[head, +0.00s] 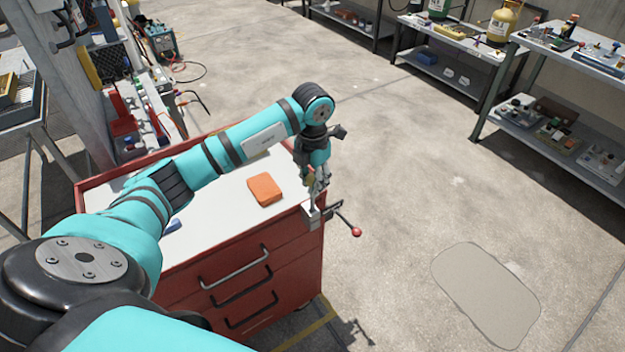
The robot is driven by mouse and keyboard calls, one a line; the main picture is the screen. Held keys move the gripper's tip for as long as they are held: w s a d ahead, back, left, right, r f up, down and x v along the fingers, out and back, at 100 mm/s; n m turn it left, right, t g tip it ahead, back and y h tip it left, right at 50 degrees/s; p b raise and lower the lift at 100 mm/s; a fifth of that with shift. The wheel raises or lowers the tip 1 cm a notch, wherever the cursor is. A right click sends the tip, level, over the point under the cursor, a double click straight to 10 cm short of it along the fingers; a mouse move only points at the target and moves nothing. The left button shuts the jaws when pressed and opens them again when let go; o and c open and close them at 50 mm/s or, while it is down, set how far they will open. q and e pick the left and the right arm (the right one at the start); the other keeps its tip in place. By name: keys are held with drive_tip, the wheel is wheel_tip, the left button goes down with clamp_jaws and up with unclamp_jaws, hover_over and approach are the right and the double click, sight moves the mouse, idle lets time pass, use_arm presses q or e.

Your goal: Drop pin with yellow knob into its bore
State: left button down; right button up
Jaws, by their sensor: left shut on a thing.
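My left gripper (318,184) points down over the right front corner of the red cabinet's top, shut on the pin with the yellow knob (310,178). Only a little of the yellow knob shows between the fingers. A thin light shaft seems to run down from it towards a small grey metal block (311,216) at the cabinet's edge. The bore is not visible, and I cannot tell whether the pin's tip is in it or above it. My right gripper is not in view.
A dark clamp handle with a red ball (356,232) sticks out beside the block. An orange pad (265,189) lies on the red cabinet's pale top (228,205). A blue item lies partly behind my arm. Shelves stand at the far right; the floor between is clear.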

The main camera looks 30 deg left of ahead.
sight(312, 211)
use_arm(q)
drive_tip(key=shift+f+b, duration=0.7)
drive_tip(key=shift+f, duration=0.3)
drive_tip(key=shift+f+b, duration=1.6)
drive_tip(key=shift+f, duration=0.6)
drive_tip(key=c, duration=1)
unclamp_jaws()
